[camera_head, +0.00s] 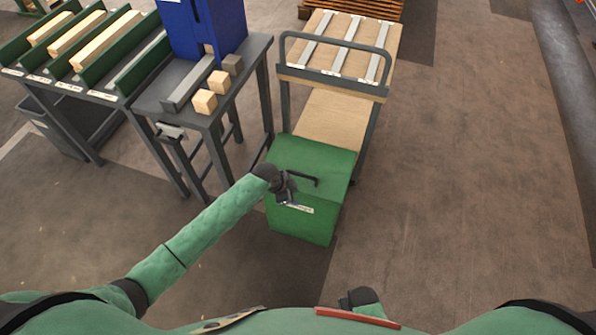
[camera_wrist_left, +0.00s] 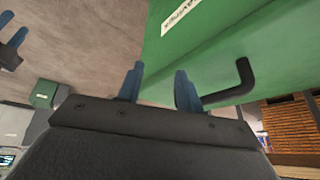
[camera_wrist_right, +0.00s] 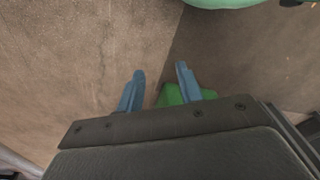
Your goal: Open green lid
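The green lid (camera_head: 318,158) lies flat and closed on top of a green box (camera_head: 300,222) with a white label. A black bar handle (camera_head: 308,178) rises from the lid; it also shows in the left wrist view (camera_wrist_left: 240,88). My left gripper (camera_head: 287,195) is over the lid at the handle's left end. In the left wrist view my left fingers (camera_wrist_left: 158,85) are spread, with the handle beside and partly behind the right finger; I cannot tell whether they touch. My right gripper (camera_wrist_right: 160,90) is open and empty, low near my body, away from the box.
A cart (camera_head: 335,115) with a railed, slatted top stands right behind the box. A grey table (camera_head: 180,95) with wooden blocks (camera_head: 205,101) and a blue machine (camera_head: 203,30) stands at the left. The floor to the right is clear.

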